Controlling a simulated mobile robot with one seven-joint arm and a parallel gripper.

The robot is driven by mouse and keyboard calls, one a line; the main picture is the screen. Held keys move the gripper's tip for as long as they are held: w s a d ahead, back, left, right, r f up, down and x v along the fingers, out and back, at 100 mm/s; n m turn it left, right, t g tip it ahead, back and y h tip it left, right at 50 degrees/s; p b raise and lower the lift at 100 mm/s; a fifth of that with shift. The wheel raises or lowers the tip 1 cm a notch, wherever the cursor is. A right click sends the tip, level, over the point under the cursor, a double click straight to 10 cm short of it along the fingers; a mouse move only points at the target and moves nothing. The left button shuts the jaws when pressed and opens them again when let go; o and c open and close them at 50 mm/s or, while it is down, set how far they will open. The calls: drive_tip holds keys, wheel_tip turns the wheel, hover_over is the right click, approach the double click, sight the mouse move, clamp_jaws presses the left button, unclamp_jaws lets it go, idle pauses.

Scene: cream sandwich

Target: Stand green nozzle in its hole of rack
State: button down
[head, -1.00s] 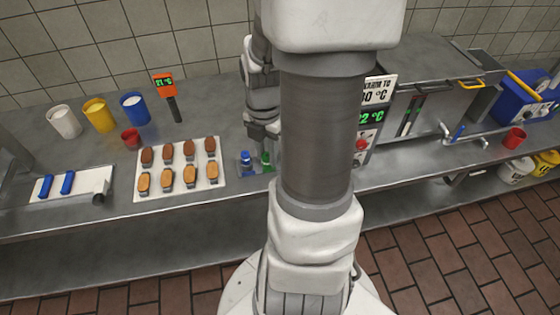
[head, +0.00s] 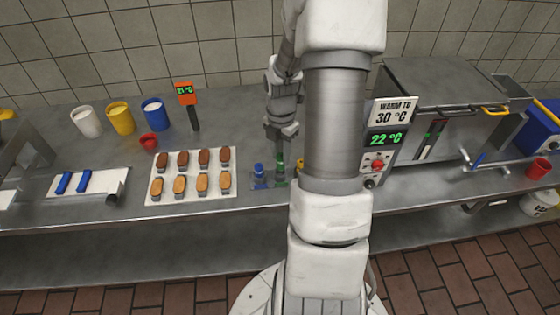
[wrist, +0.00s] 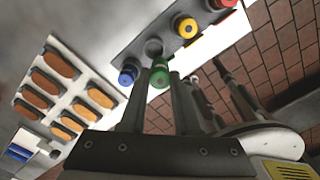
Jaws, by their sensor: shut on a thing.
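My gripper (wrist: 158,100) is shut on the green nozzle (wrist: 160,74), whose green end shows between the fingertips in the wrist view. The rack (wrist: 168,40) is a grey strip with a blue nozzle (wrist: 128,73), a yellow nozzle (wrist: 187,28) and a red nozzle (wrist: 219,4) in it. An empty round hole (wrist: 153,47) lies between blue and yellow, just beyond the green nozzle's end. In the head view my gripper (head: 280,145) points down at the rack, right of the blue nozzle (head: 259,170). My arm hides the rack's right part. The gap between nozzle and hole is unclear.
A white tray (head: 233,187) of brown and tan cookies lies left of the rack. A warming machine (head: 385,145) reading 22 °C stands to the right. White, yellow and blue cups (head: 153,115) and an orange thermometer (head: 186,93) stand at the back left.

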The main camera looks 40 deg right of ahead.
sight(280, 161)
drive_tip(key=shift+w+d+f, duration=0.15)
drive_tip(key=shift+w+f, duration=0.05)
drive_tip(key=shift+f, duration=0.6)
drive_tip(key=shift+w+d+f, duration=0.1)
drive_tip(key=shift+w+f, duration=0.15)
drive_tip(key=shift+f, duration=0.6)
drive_tip(key=shift+w+d+f, duration=0.15)
drive_tip(key=shift+w+f, duration=0.05)
drive_tip(key=shift+f, duration=0.6)
drive_tip(key=shift+f, duration=0.2)
drive_tip(key=c, duration=0.6)
unclamp_jaws()
drive_tip(key=shift+c, duration=0.2)
drive_tip(key=shift+r, duration=0.15)
wheel_tip(280, 161, up, 12)
drive_tip(key=shift+p, duration=0.3)
drive_tip(key=shift+r, duration=0.1)
